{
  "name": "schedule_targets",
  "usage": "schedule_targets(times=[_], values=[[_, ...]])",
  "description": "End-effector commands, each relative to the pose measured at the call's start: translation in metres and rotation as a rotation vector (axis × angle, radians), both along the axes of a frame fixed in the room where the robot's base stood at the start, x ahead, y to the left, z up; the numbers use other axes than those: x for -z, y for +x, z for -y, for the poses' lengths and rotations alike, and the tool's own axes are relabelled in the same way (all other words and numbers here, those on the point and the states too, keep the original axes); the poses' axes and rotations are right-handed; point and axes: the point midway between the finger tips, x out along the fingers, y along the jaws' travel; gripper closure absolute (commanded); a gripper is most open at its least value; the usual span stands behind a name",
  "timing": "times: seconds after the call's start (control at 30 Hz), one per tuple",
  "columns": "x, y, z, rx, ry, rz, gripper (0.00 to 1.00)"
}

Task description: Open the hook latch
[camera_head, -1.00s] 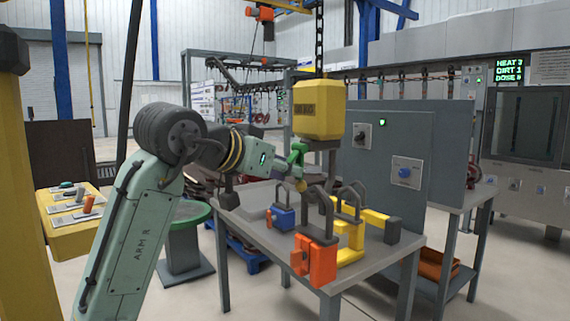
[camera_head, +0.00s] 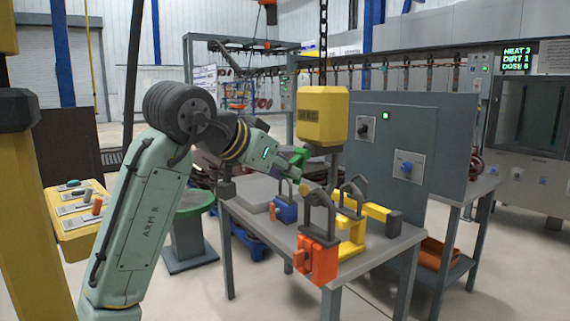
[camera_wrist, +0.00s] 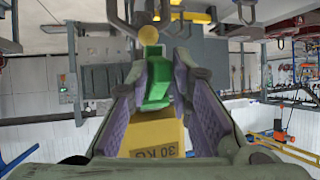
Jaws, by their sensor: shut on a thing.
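The yellow 30 KG block (camera_head: 322,115) hangs on a black chain above the table, with a dark grey hook (camera_head: 326,162) under it. A green latch piece (camera_head: 299,158) shows at the hook's left side, with a yellow knob (camera_head: 305,189) close below. My gripper (camera_head: 290,172) comes from the left and is shut on the green piece. In the wrist view the green piece (camera_wrist: 159,82) lies between my purple-padded fingers (camera_wrist: 160,72). The knob (camera_wrist: 150,33) shows beyond the fingertips and the block (camera_wrist: 150,138) below. My fingers partly cover the latch; how far it is turned is unclear.
Orange (camera_head: 317,260), yellow (camera_head: 352,235) and blue (camera_head: 287,211) padlock-like pieces stand on the grey table (camera_head: 262,225) below the hook. A grey panel (camera_head: 440,130) with knobs stands behind, to the right. A yellow control box (camera_head: 82,222) is at left.

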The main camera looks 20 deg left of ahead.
Motion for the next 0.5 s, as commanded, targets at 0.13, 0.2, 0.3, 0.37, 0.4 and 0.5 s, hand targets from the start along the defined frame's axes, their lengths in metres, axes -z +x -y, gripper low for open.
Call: schedule_targets(times=[0.13, 0.2, 0.3, 0.37, 0.4, 0.5], values=[[-0.0018, -0.0001, -0.0038, -0.009, -0.001, 0.001, 0.98], [-0.0015, 0.0, -0.0039, -0.009, -0.001, 0.001, 0.98], [-0.0014, -0.0001, -0.0039, -0.01, -0.001, 0.0, 0.98], [-0.0024, -0.0001, -0.004, -0.01, 0.001, -0.002, 0.98], [-0.0034, -0.0002, -0.004, -0.01, 0.003, -0.006, 0.98], [-0.0061, -0.0006, -0.0044, -0.011, 0.013, -0.019, 0.98]])
